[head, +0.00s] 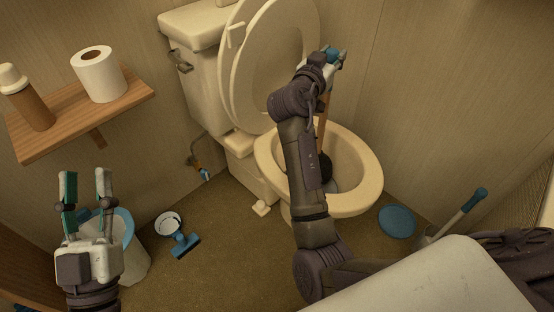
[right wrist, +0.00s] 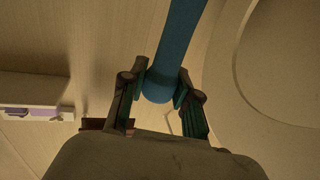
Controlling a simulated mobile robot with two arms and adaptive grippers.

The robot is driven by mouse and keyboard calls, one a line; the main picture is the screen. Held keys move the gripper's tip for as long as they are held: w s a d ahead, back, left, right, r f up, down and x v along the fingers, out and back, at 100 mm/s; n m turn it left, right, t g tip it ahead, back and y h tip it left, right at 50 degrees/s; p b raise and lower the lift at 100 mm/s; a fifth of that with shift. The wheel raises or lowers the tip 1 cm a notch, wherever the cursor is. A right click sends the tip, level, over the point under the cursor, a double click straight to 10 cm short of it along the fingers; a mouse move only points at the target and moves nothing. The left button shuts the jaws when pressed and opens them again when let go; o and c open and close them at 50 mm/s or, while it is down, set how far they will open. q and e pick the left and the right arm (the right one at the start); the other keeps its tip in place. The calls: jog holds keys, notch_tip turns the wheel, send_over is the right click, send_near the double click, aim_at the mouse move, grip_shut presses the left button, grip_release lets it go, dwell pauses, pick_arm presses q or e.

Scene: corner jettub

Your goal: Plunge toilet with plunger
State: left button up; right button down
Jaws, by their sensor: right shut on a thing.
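The toilet (head: 362,192) stands at the back with its lid (head: 283,60) raised. The plunger (head: 325,132) has a wooden stick, a blue handle end and a dark cup. The cup is inside the bowl, partly hidden behind my right arm. My right gripper (head: 333,56) is above the bowl, shut on the blue handle end. In the right wrist view the blue handle (right wrist: 176,50) runs between the fingers of my right gripper (right wrist: 162,92). My left gripper (head: 86,186) is open and empty at the lower left, above a bin.
A wooden shelf (head: 75,125) on the left wall holds a paper roll (head: 100,75) and a bottle (head: 28,100). A white bin (head: 134,262), a blue-and-white stand (head: 180,240), a blue disc (head: 397,221) and a brush (head: 455,215) are on the floor.

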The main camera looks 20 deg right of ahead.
jog(key=shift+r+p, duration=0.5)
jog(key=shift+r, duration=0.4)
jog(key=shift+r+p, duration=0.45)
jog(key=shift+r, duration=0.25)
jog(key=shift+r+p, duration=0.5)
jog(key=shift+r, duration=0.15)
pick_arm(q)
notch_tip(320, 180, down, 14)
jog(key=w+a+g+y, duration=0.1)
jog(key=a+g+y, duration=0.1)
jog(key=g, duration=0.8)
jog(key=shift+f+y+p, duration=0.2)
jog(key=shift+y+p, duration=0.15)
jog(key=shift+y, duration=0.35)
pick_arm(e)
jog(key=shift+r, duration=0.55)
pick_arm(q)
jog(key=shift+w, duration=0.1)
